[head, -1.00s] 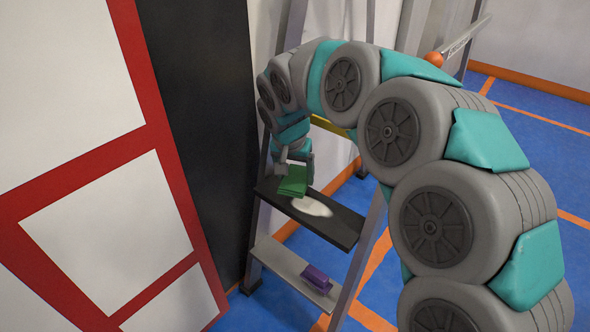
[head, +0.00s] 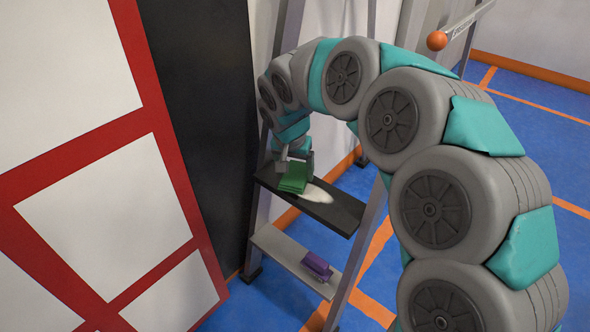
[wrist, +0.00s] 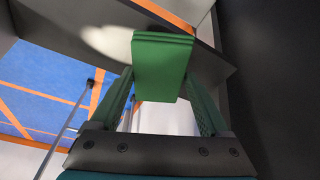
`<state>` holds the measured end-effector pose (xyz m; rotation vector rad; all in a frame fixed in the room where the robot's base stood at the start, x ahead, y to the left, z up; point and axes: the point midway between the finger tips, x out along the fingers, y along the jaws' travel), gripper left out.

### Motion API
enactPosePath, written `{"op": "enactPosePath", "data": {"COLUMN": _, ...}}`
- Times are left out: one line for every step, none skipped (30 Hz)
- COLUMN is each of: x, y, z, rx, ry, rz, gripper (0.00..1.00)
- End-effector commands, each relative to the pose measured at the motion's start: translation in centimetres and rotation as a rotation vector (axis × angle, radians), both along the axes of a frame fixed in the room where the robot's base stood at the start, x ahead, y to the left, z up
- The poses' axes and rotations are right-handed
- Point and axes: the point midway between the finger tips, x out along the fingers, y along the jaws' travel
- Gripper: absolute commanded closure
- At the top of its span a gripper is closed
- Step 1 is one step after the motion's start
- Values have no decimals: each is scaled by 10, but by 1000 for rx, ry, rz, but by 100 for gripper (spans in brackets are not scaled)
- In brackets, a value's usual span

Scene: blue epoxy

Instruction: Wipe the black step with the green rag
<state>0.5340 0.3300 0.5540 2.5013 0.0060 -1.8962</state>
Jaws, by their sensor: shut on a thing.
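The black step (head: 336,212) is a dark board on the ladder, with a white patch (head: 318,195) on its top. The green rag (head: 293,178) is a folded block at the step's left part, beside the white patch. My gripper (head: 294,164) is shut on the rag from above. In the wrist view the rag (wrist: 162,66) sits between the two fingers of my gripper (wrist: 160,95), over the black step (wrist: 207,70). The white patch (wrist: 108,42) lies to the rag's left there. I cannot tell whether the rag touches the step.
A lower grey step (head: 278,247) carries a purple block (head: 317,265). A black panel (head: 197,110) and a red-and-white wall (head: 100,215) stand close on the left. An orange ball (head: 437,41) shows at the upper right. Blue floor (head: 540,115) is open on the right.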

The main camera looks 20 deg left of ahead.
Motion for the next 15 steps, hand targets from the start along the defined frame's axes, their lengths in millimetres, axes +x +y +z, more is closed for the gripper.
{"op": "enactPosePath", "data": {"x": 0, "y": 0, "z": 0, "rx": 0, "ry": 0, "rz": 0, "gripper": 81}}
{"op": "enactPosePath", "data": {"x": 0, "y": 0, "z": -1, "rx": 0, "ry": 0, "rz": 0, "gripper": 81}}
{"op": "enactPosePath", "data": {"x": 0, "y": 0, "z": -1, "rx": 0, "ry": 0, "rz": 0, "gripper": 81}}
{"op": "enactPosePath", "data": {"x": 0, "y": 0, "z": -2, "rx": 0, "ry": 0, "rz": 0, "gripper": 81}}
{"op": "enactPosePath", "data": {"x": 0, "y": 0, "z": -2, "rx": -1, "ry": 0, "rz": 0, "gripper": 81}}
{"op": "enactPosePath", "data": {"x": 0, "y": 0, "z": -3, "rx": -1, "ry": 0, "rz": 0, "gripper": 81}}
{"op": "enactPosePath", "data": {"x": 0, "y": 0, "z": -4, "rx": -1, "ry": 0, "rz": 0, "gripper": 81}}
{"op": "enactPosePath", "data": {"x": 0, "y": 0, "z": -4, "rx": -1, "ry": 0, "rz": 0, "gripper": 81}}
{"op": "enactPosePath", "data": {"x": 0, "y": 0, "z": -5, "rx": -1, "ry": 0, "rz": 0, "gripper": 81}}
{"op": "enactPosePath", "data": {"x": 0, "y": 0, "z": -6, "rx": -1, "ry": 0, "rz": 0, "gripper": 81}}
{"op": "enactPosePath", "data": {"x": 0, "y": 0, "z": -6, "rx": -1, "ry": 0, "rz": 0, "gripper": 81}}
{"op": "enactPosePath", "data": {"x": 0, "y": 0, "z": -7, "rx": -1, "ry": 0, "rz": 0, "gripper": 81}}
{"op": "enactPosePath", "data": {"x": 0, "y": 0, "z": -7, "rx": -1, "ry": 0, "rz": 0, "gripper": 81}}
{"op": "enactPosePath", "data": {"x": 0, "y": 0, "z": -8, "rx": -1, "ry": 0, "rz": 0, "gripper": 81}}
{"op": "enactPosePath", "data": {"x": 0, "y": 0, "z": -9, "rx": -1, "ry": 1, "rz": 0, "gripper": 81}}
